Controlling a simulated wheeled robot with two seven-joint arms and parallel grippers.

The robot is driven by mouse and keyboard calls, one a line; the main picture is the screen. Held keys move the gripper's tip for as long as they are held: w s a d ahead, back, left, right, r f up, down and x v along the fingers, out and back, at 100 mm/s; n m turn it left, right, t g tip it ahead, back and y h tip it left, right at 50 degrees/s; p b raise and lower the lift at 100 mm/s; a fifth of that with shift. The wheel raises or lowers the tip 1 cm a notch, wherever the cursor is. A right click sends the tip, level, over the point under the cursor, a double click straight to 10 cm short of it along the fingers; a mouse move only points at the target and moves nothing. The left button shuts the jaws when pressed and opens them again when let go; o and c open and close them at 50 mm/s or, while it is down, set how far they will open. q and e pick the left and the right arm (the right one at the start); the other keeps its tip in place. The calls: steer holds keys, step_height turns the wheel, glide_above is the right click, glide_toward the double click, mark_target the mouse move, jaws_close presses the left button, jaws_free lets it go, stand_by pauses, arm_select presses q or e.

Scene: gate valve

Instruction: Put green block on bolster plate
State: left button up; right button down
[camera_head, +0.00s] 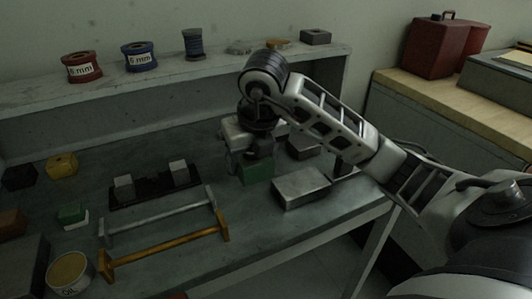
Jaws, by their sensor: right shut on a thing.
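My right gripper (259,149) points down over the workbench, right of its middle, and is shut on a dark green block (257,174). The fingers partly hide the block's top. I cannot tell whether its underside touches the bench. A dark flat plate (152,194) with two light grey blocks standing on it lies to the left of the gripper. A thick grey metal slab (301,188) lies just right of the green block. Which of these is the bolster plate is not clear. A smaller green and white block (72,214) sits at the left. My left gripper is out of view.
A silver bar (158,216) and an orange bar (165,248) lie in front of the dark plate. An oil tin (69,272) stands front left. A yellow block (62,165) is at the left. Spools (82,67) stand on the rear shelf. Grey pieces crowd behind the gripper.

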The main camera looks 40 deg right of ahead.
steer(key=shift+w+f, duration=0.95)
steer(key=shift+w, duration=0.05)
steer(key=shift+s+p+x, duration=0.15)
steer(key=shift+p+x, duration=0.05)
steer(key=shift+x, duration=0.65)
steer(key=shift+s+p+x, duration=0.15)
steer(key=shift+p+x, duration=0.05)
steer(key=shift+x, duration=0.7)
steer(key=shift+f, duration=0.15)
steer(key=shift+c, duration=2)
jaws_free()
steer(key=shift+s+f, duration=0.1)
steer(key=shift+f, duration=0.05)
